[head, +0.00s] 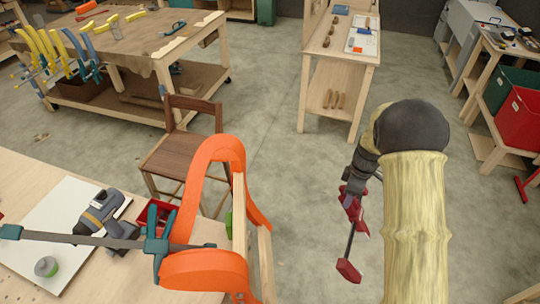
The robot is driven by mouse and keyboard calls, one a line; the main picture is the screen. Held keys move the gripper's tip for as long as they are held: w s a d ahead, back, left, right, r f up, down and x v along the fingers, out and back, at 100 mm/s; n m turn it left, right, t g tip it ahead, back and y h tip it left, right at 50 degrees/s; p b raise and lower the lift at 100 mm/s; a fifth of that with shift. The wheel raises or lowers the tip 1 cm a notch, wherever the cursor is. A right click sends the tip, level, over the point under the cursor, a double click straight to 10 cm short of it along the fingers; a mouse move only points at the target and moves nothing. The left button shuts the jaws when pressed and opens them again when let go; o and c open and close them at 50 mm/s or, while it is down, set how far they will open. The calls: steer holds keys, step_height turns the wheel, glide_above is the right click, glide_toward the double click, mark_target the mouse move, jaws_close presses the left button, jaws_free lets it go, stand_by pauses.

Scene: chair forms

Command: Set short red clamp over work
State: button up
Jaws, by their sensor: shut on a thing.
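My gripper (358,188) hangs below my arm right of centre in the head view. It is shut on a short red clamp (349,270), which has a dark bar and red jaws. The clamp hangs in the air over the floor, tilted, with one red jaw at its low end. The work is a curved orange chair form (262,195) with pale wood strips (240,225), left of the clamp and apart from it in the picture. A long teal clamp (158,245) with a dark bar lies across the form. The fingertips are small and partly hidden by the clamp.
The workbench (30,175) at lower left carries a drill (100,215), a white board, a red tray (155,215) and a small round green-topped item. A wooden chair (185,150) stands behind. A clamp-lined bench, a shelf table (340,75) and bins stand farther back. Open floor surrounds my gripper.

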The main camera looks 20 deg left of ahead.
steer(key=s+a+r+m+t+y+b, duration=0.1)
steer(key=s+a+r+m+t, duration=0.3)
steer(key=a, duration=0.7)
steer(key=s+a+r+m+t+y+b, duration=0.2)
steer(key=s+a+r+m, duration=0.4)
steer(key=a+r, duration=0.5)
steer(key=shift+a+r+m+t+y+b, duration=0.35)
steer(key=shift+m+t+y, duration=0.25)
steer(key=shift+m+t, duration=0.5)
steer(key=shift+f, duration=0.2)
step_height(320, 180, down, 5)
steer(key=b, duration=0.5)
steer(key=shift+f, duration=0.15)
steer(key=shift+r+p, duration=0.2)
steer(key=shift+p, duration=0.15)
steer(key=shift+w+d+r+g+p, duration=0.2)
steer(key=shift+g+p, duration=0.4)
steer(key=shift+p, duration=0.9)
